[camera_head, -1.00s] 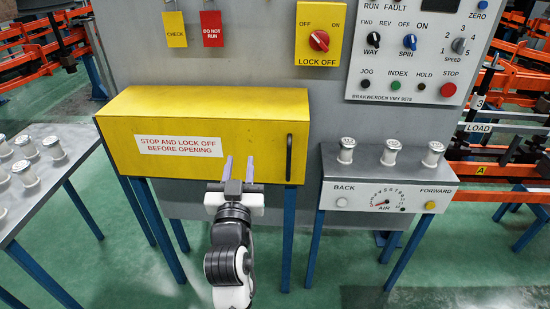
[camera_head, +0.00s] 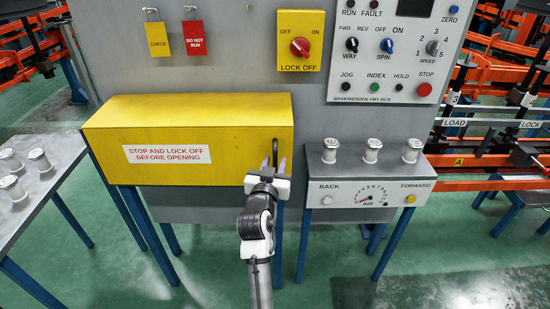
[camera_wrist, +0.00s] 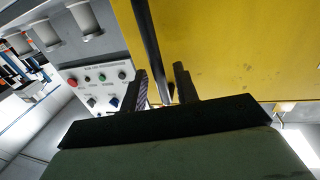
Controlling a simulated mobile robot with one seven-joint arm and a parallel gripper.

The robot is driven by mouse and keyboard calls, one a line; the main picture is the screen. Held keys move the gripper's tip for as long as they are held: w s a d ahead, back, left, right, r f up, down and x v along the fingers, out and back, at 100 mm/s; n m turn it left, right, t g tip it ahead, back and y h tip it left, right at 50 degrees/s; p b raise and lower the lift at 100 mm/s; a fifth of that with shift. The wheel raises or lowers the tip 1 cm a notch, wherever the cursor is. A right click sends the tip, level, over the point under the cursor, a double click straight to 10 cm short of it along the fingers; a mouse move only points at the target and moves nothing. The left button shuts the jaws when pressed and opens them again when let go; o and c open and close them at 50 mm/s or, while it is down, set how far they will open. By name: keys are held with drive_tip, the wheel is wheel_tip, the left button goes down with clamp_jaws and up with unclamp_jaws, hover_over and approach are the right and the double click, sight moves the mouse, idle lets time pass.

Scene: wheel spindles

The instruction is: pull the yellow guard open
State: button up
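The yellow guard (camera_head: 190,115) is a long box cover with a "stop and lock off before opening" label, and it looks closed. Its dark upright handle (camera_head: 275,152) is at the right end of the front face. My gripper (camera_head: 274,164) is at the handle, fingers pointing to the guard. In the wrist view the handle (camera_wrist: 148,40) runs down between the two spread fingertips of my gripper (camera_wrist: 162,85), with gaps showing beside it. The yellow guard (camera_wrist: 240,50) fills the upper right there. I cannot tell whether a finger touches the handle.
A yellow lock-off switch (camera_head: 300,46) with a red knob is above the guard. A yellow tag (camera_head: 158,39) and red tag (camera_head: 194,37) hang to its left. A shelf (camera_head: 330,172) with three spools is at right; a grey table (camera_head: 45,190) stands at left.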

drive_tip(key=shift+w+d, duration=0.15)
drive_tip(key=shift+w, duration=0.55)
clamp_jaws()
drive_tip(key=shift+s, duration=0.15)
